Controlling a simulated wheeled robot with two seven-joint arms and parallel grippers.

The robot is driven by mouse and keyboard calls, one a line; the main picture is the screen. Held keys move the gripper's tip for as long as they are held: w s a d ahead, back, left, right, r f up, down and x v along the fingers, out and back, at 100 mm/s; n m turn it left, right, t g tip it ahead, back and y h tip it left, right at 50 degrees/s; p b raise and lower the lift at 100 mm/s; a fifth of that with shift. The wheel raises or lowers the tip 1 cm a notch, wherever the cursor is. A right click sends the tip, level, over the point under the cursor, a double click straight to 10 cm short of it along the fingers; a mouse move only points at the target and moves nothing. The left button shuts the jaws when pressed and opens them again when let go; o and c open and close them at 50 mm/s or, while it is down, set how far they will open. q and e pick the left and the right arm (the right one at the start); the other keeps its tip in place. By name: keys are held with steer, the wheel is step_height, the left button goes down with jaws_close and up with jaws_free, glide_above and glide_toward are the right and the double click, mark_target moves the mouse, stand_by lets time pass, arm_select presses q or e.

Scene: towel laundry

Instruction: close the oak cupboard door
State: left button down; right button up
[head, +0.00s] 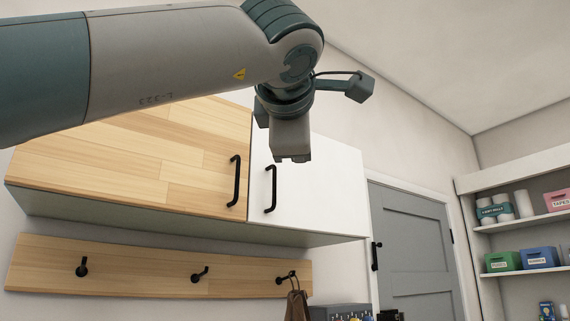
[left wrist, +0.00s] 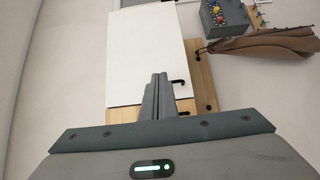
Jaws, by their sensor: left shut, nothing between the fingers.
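The oak cupboard door (head: 150,160) fills the left of the wall cupboard in the head view, with a black bar handle (head: 235,181) near its right edge. It looks flush, or nearly so, with the white door (head: 320,190) beside it; I see no clear gap. A strip of the oak door (left wrist: 124,115) also shows in the left wrist view, mostly hidden by my gripper. My left gripper (head: 293,159) is shut and empty, in front of the white door's upper part, right of the oak handle. I cannot tell its distance from the doors. My right gripper is out of view.
The white door has its own black handle (head: 270,189). Below the cupboard is an oak hook rail (head: 140,272) with a brown cloth (head: 297,305) hanging at its right. A grey door (head: 412,245) and shelves (head: 520,222) with bins stand to the right.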

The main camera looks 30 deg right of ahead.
arm_select(q)
steer(key=shift+s, duration=1)
